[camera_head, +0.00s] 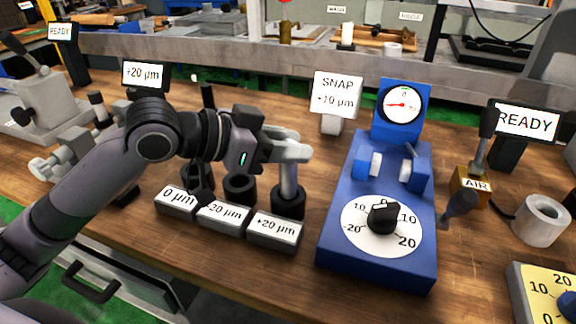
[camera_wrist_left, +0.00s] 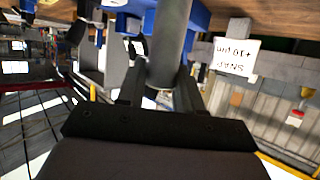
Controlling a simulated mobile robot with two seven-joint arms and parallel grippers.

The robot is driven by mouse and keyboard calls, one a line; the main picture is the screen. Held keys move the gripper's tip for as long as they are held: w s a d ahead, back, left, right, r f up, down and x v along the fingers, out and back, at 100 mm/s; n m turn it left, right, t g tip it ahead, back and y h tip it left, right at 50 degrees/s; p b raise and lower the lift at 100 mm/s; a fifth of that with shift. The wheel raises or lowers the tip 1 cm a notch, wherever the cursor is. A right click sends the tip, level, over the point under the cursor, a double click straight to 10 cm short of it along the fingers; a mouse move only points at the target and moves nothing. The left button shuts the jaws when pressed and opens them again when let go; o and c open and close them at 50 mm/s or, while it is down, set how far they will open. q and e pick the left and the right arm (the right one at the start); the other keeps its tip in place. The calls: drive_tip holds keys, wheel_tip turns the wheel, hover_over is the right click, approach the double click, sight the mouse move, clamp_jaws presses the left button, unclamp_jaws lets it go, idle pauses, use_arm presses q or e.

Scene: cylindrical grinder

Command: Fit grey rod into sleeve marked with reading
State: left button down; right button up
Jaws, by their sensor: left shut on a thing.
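My left gripper (camera_head: 291,151) is shut on the grey rod (camera_head: 289,180), which hangs upright from the fingers. The rod's lower end is at the mouth of the black sleeve (camera_head: 288,207) behind the "+20 µm" label (camera_head: 275,229); I cannot tell how deep it sits. Another black sleeve (camera_head: 239,188) stands behind the "-20 µm" label (camera_head: 222,214). A third, behind the "0 µm" label (camera_head: 177,200), is mostly hidden by my arm. A display (camera_head: 144,75) reads "+20 µm". In the wrist view the rod (camera_wrist_left: 170,52) stands between the fingers. My right gripper is not in view.
A blue gauge stand (camera_head: 378,240) with a dial and black knob stands right of the sleeves. A SNAP sign (camera_head: 337,93) is behind. A lever on an AIR block (camera_head: 472,186) and a grey ring (camera_head: 541,220) are at the right. Bare wood lies in front of the stand's right side.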

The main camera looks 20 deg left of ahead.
sight(288, 166)
use_arm(q)
drive_tip(key=shift+f+b, duration=0.35)
drive_tip(key=shift+f, duration=1.4)
drive_tip(key=shift+f, duration=0.1)
drive_tip(key=c, duration=0.7)
unclamp_jaws()
drive_tip(key=shift+f, duration=0.15)
drive_tip(key=shift+c, duration=0.2)
drive_tip(key=shift+r, duration=0.2)
drive_tip(key=b+v, duration=0.1)
drive_tip(key=v, duration=1.1)
